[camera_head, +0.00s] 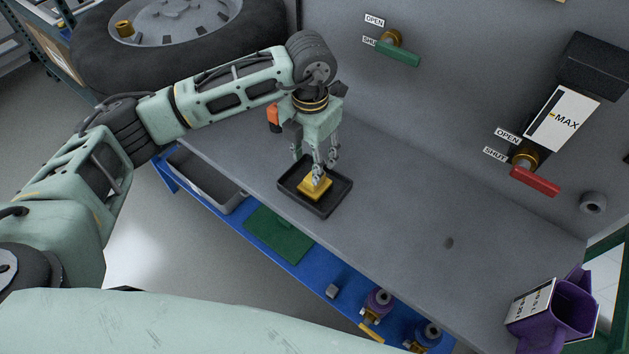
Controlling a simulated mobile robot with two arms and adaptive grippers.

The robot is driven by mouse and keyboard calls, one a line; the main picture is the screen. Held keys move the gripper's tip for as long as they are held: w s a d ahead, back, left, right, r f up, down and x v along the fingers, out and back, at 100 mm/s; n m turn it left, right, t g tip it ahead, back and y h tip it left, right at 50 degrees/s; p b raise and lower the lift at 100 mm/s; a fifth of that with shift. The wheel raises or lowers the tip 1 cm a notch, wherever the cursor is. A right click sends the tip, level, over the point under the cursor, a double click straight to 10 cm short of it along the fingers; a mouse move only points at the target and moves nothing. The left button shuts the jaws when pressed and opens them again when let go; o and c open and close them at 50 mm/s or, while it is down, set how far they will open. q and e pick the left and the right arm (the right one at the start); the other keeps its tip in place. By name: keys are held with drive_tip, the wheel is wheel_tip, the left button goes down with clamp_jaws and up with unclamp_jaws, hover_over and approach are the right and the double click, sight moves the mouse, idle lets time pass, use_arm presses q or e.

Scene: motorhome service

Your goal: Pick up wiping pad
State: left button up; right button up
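The wiping pad (315,188) is a small yellow block in a shallow black tray (325,209) on the grey worktop. My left gripper (317,172) points down at the pad from above. Its fingertips are at the top of the pad and hide part of it. I cannot tell whether they are closed on it or only beside it. The pad appears to be resting in the tray. My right gripper is not in view.
A blue lower shelf holds a grey bin (207,180), a green mat (278,234) and purple-and-brass fittings (378,302). A purple jug (556,315) stands at right. The wall has green (398,53) and red (535,181) valve handles. The worktop right of the tray is clear.

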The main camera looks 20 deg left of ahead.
use_arm(q)
drive_tip(key=f+p, duration=0.1)
drive_tip(key=f, duration=0.1)
drive_tip(key=f+p, duration=0.1)
drive_tip(key=f, duration=0.1)
drive_tip(key=f+p, duration=0.1)
drive_tip(key=f, duration=0.1)
drive_tip(key=shift+w+d+f, duration=0.25)
drive_tip(key=shift+d, duration=0.1)
drive_tip(key=shift+f, duration=0.45)
clamp_jaws()
drive_tip(key=shift+r, duration=0.1)
